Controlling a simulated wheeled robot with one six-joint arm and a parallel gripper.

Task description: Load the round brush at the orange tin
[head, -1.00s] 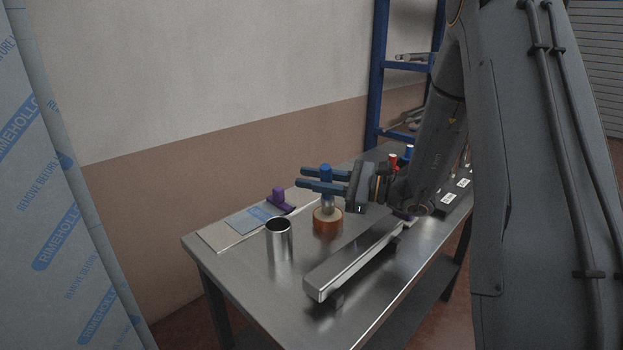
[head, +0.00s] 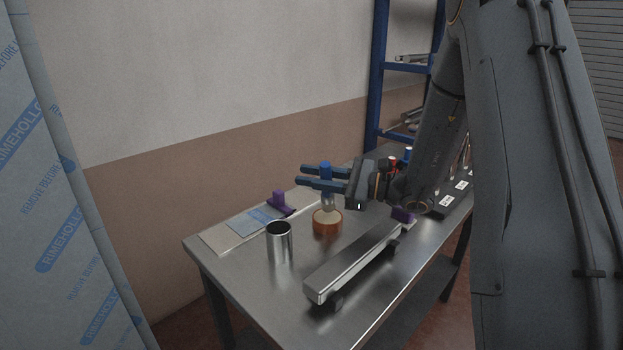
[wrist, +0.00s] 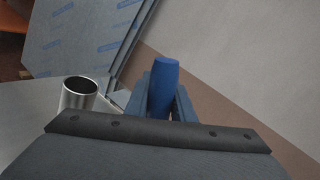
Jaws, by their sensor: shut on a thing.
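The round brush (head: 325,170) has a blue handle and stands upright, its pale lower end at the orange tin (head: 327,226). I cannot tell how deep the bristles sit in the tin. My gripper (head: 322,178) reaches in from the right and is shut on the brush's handle, above the tin. In the wrist view the blue handle (wrist: 163,86) stands between the two fingers. The orange tin is low and round on the metal table, and is hidden in the wrist view.
An open metal can (head: 279,242) stands left of the tin on the table (head: 250,285). A long metal bar (head: 350,268) lies in front. A purple block (head: 279,203) and a blue-grey sheet lie behind. Red and blue topped items stand at the right. Film-wrapped panels (head: 60,180) stand at left.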

